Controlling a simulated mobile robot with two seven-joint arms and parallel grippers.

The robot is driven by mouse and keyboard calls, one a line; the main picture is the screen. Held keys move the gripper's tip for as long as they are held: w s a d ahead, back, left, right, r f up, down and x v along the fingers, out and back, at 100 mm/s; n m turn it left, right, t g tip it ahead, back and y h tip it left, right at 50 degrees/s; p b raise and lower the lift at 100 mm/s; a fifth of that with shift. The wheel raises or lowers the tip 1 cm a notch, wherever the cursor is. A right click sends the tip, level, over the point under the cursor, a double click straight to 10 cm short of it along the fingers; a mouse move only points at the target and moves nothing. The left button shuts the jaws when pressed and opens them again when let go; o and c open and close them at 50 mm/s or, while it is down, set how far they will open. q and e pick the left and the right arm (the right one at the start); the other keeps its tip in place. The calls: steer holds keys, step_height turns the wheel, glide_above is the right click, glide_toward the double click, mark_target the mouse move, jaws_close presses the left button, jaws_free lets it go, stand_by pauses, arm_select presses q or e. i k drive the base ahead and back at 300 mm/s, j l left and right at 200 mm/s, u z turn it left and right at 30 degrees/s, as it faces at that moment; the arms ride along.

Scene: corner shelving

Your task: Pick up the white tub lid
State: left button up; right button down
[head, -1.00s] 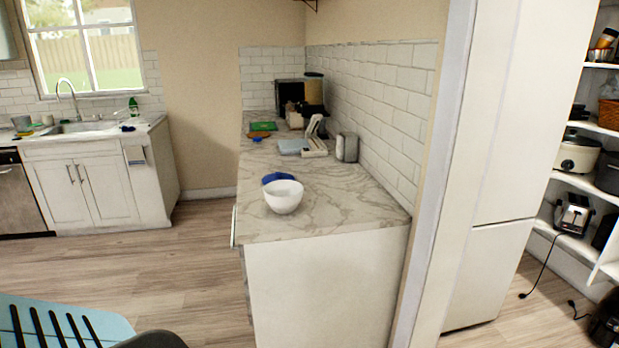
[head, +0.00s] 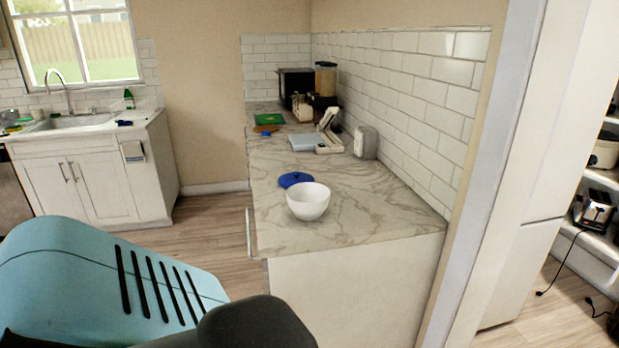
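I cannot make out a white tub lid for certain in the head view. A pale flat item (head: 303,142) lies on the marble counter (head: 345,212), left of a white and grey device, but I cannot tell what it is. A round blue lid-like thing (head: 296,180) lies just behind a white bowl (head: 308,203) near the counter's front end. Part of my arm fills the lower left of the view. Neither gripper shows.
A green item (head: 269,119), a clear-topped container (head: 325,80) and a dark appliance stand farther back on the counter. A grey toaster-like box (head: 365,143) stands by the tiled wall. Wood floor is free left of the counter. Shelves with appliances are at right.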

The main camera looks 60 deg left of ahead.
mark_target(286, 181)
steer(key=j+z, duration=0.15)
steer(key=j, duration=0.3)
steer(key=k+j+z, duration=0.1)
steer(key=j, duration=0.35)
steer(key=k+j+z, duration=0.15)
steer(key=j, duration=0.3)
steer(key=k+j+z, duration=0.15)
steer(key=j, duration=0.3)
steer(key=k+j, duration=0.1)
steer(key=j, duration=0.25)
steer(key=k+j, duration=0.1)
steer(key=j, duration=0.25)
steer(key=k+j, duration=0.1)
steer(key=j, duration=0.25)
steer(key=k+j, duration=0.15)
steer(key=j, duration=0.2)
steer(key=k+j, duration=0.1)
steer(key=j, duration=0.25)
steer(key=z, duration=0.05)
